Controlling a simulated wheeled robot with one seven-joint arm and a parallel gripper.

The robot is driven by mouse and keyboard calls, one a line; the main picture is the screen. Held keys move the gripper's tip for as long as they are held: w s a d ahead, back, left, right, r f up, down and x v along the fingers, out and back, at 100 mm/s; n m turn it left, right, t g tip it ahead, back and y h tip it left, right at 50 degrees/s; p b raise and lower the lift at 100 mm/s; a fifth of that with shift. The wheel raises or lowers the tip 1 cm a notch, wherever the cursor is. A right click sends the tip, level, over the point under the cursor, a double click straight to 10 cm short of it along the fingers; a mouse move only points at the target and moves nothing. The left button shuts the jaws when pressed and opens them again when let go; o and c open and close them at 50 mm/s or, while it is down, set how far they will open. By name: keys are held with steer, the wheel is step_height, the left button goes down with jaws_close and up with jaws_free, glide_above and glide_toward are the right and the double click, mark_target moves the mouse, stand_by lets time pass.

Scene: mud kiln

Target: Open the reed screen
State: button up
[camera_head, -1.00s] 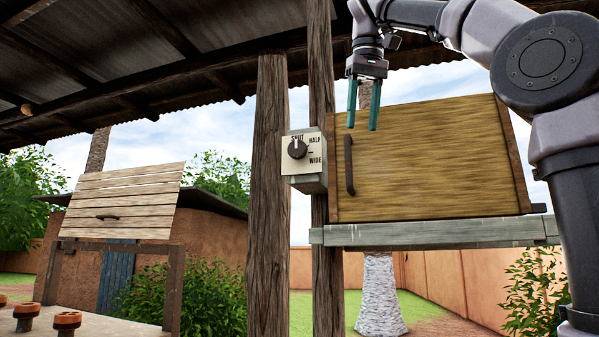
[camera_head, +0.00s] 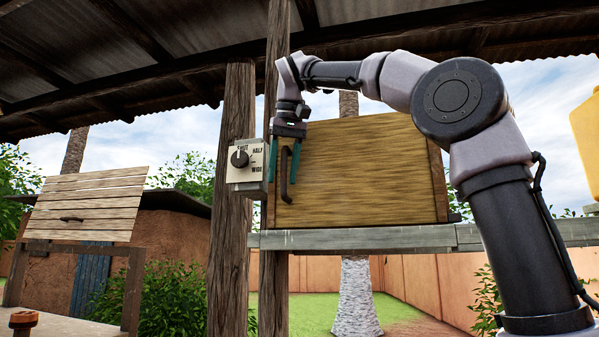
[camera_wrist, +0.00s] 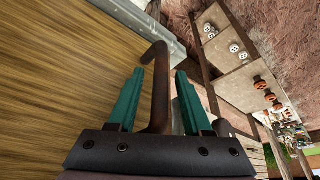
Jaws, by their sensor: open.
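The reed screen (camera_head: 365,170) is a yellow-brown, streaked panel in a wooden frame, and it looks closed. A dark, curved upright handle (camera_head: 285,175) is fixed near its left edge. My gripper (camera_head: 282,180) is open, with its teal fingers pointing down on either side of the handle. In the wrist view the handle (camera_wrist: 159,95) stands between the two open fingers (camera_wrist: 158,78), with the reed face (camera_wrist: 60,70) on the left. I cannot tell whether either finger touches the handle.
A dial box (camera_head: 245,165) marked with HALF and WIDE is on the post (camera_head: 232,255) just left of the screen. A grey ledge (camera_head: 350,239) runs under the screen. A slatted panel (camera_head: 85,205) stands farther left, and a yellow object (camera_head: 587,135) is at the right edge.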

steer(key=shift+f, duration=0.3)
jaws_close()
steer(key=shift+r, duration=0.1)
stand_by(1.2)
